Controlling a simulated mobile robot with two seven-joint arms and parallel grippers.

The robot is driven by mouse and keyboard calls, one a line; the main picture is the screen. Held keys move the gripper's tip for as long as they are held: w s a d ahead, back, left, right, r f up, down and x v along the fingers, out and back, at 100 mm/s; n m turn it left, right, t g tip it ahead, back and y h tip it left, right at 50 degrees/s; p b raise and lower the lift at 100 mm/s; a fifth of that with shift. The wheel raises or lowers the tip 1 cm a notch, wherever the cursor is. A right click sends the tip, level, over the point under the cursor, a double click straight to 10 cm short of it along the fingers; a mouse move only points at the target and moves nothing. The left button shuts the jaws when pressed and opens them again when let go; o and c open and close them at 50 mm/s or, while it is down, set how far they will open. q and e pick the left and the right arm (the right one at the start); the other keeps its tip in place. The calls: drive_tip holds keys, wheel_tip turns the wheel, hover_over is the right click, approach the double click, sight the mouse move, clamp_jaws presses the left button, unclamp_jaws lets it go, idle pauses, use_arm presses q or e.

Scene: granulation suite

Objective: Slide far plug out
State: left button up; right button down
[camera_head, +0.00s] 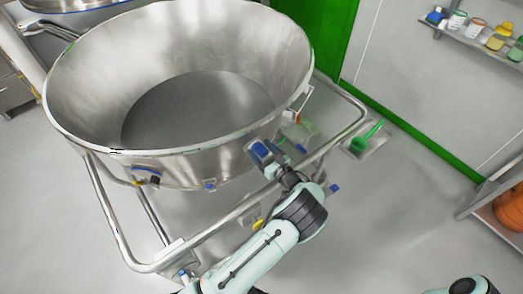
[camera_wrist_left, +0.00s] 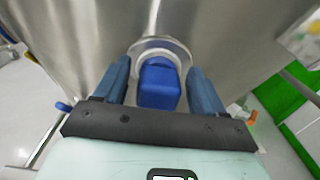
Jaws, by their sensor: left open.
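A blue plug (camera_wrist_left: 158,85) sits in a round metal fitting (camera_wrist_left: 160,47) on the wall of a large steel bowl (camera_head: 200,161). My left gripper (camera_head: 263,153) is open at the bowl's right side, with one blue finger on either side of this plug in the left wrist view. Small gaps show between the fingers and the plug. In the head view the gripper hides most of that fitting. Another small blue plug-like part (camera_head: 210,185) shows lower on the bowl's near side. My right gripper is not in view.
A tubular steel frame (camera_head: 225,222) surrounds the bowl below its rim, close to my left arm. A green-handled tool (camera_head: 367,137) lies to the right.

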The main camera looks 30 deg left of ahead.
sight(265, 154)
use_arm(q)
clamp_jaws()
drive_tip(key=v, duration=0.3)
drive_tip(key=shift+s+d, duration=0.1)
drive_tip(key=shift+d, duration=0.15)
drive_tip(key=shift+f, duration=0.1)
unclamp_jaws()
drive_tip(key=b+v, duration=0.1)
drive_tip(key=v, duration=1.2)
drive_tip(key=shift+d, duration=0.25)
drive_tip(key=shift+s+d, duration=0.1)
drive_tip(key=shift+s, duration=0.05)
